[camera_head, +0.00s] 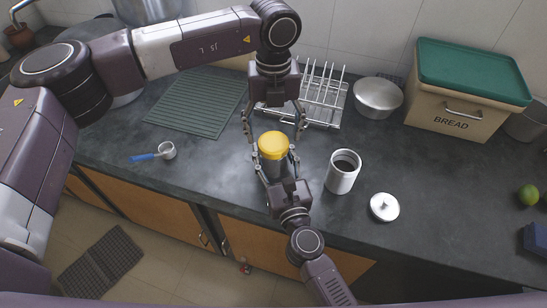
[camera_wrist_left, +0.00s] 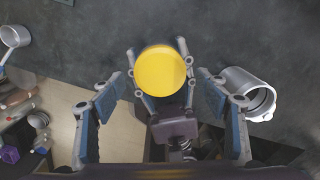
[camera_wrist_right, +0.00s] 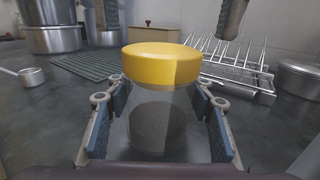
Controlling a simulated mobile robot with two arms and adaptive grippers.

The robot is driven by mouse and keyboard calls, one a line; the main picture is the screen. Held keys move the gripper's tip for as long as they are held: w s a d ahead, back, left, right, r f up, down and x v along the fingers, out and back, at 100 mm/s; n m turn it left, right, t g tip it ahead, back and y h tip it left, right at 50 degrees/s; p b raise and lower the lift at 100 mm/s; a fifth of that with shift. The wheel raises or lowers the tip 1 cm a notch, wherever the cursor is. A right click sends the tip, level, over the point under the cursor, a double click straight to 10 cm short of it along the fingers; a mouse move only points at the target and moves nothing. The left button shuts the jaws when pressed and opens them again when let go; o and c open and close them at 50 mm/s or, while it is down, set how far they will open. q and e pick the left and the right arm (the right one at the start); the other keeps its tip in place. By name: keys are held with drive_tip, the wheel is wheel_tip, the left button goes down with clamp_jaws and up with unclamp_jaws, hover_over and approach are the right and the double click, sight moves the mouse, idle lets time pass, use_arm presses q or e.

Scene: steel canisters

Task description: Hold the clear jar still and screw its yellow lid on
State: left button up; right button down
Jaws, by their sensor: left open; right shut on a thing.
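The clear jar (camera_wrist_right: 158,125) stands upright on the dark counter with dark contents showing through its wall. Its yellow lid (camera_head: 273,145) sits on top of the jar's mouth; I cannot tell how tightly. It also shows from above in the left wrist view (camera_wrist_left: 161,71). My right gripper (camera_head: 275,172) is shut on the jar from the front, with a finger on each side in the right wrist view (camera_wrist_right: 160,118). My left gripper (camera_head: 274,132) points down above the lid, open, its fingers apart on both sides and not touching it.
An open steel canister (camera_head: 342,172) stands close to the right of the jar, and its steel lid (camera_head: 384,207) lies nearby. A blue-handled scoop (camera_head: 155,154) lies left. The counter's front edge is near.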

sight(274, 141)
use_arm(q)
drive_tip(key=shift+f, duration=1.9)
drive_tip(key=shift+c, duration=0.4)
drive_tip(key=c, duration=1.1)
drive_tip(key=shift+o, duration=0.5)
drive_tip(key=m, duration=0.4)
drive_tip(key=o, duration=1.3)
drive_tip(key=shift+r, duration=0.1)
